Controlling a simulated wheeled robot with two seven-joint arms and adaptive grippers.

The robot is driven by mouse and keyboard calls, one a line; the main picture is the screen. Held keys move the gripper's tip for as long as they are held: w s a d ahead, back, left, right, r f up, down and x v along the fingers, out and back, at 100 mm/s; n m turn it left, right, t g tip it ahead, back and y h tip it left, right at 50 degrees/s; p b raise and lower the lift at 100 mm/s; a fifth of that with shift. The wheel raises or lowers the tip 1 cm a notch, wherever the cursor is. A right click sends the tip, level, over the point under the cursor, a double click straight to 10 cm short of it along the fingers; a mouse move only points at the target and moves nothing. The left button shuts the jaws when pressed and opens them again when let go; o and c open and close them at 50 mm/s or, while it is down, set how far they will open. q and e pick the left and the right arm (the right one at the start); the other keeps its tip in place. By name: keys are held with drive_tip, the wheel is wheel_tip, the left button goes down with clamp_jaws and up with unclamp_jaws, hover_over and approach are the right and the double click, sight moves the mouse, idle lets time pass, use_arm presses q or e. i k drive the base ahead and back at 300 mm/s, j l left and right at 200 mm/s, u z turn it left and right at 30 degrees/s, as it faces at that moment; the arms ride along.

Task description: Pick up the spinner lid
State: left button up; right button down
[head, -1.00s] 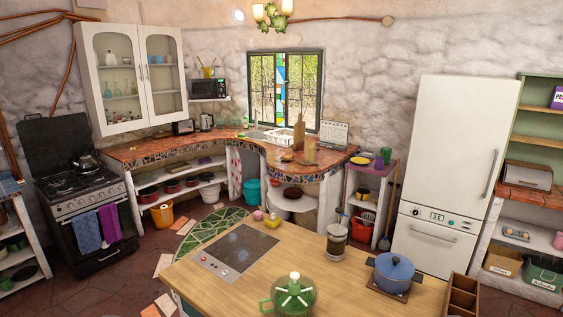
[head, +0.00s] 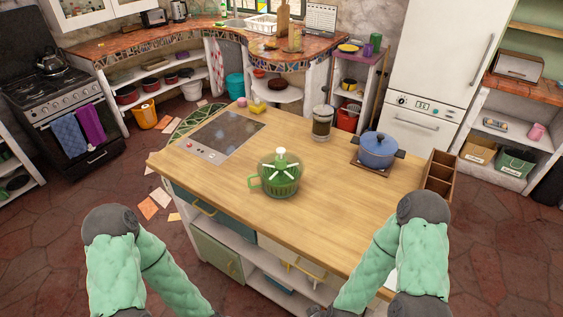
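The green salad spinner (head: 278,183) stands upright on the wooden island counter, near its front edge, with a handle on its left side. My two arms come in from the lower left and lower right, in front of the island, well short of the spinner. Both grippers are below the picture or too cut off at its bottom edge to make out. Nothing touches the spinner.
On the wooden island (head: 330,205), a blue pot (head: 378,150) stands right of the spinner, with a French press (head: 322,124) behind and a wooden organizer (head: 440,176) at the right end. A cooktop (head: 222,136) lies at left. The counter around the spinner is clear.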

sight(273, 170)
drive_tip(key=i+j, duration=0.2)
drive_tip(key=j, duration=0.2)
drive_tip(key=i+j+z, duration=0.1)
drive_tip(key=i+j, duration=0.15)
drive_tip(key=i+j+z, duration=0.1)
drive_tip(key=j, duration=0.4)
drive_tip(key=i+j, duration=0.3)
drive_tip(key=j, duration=0.15)
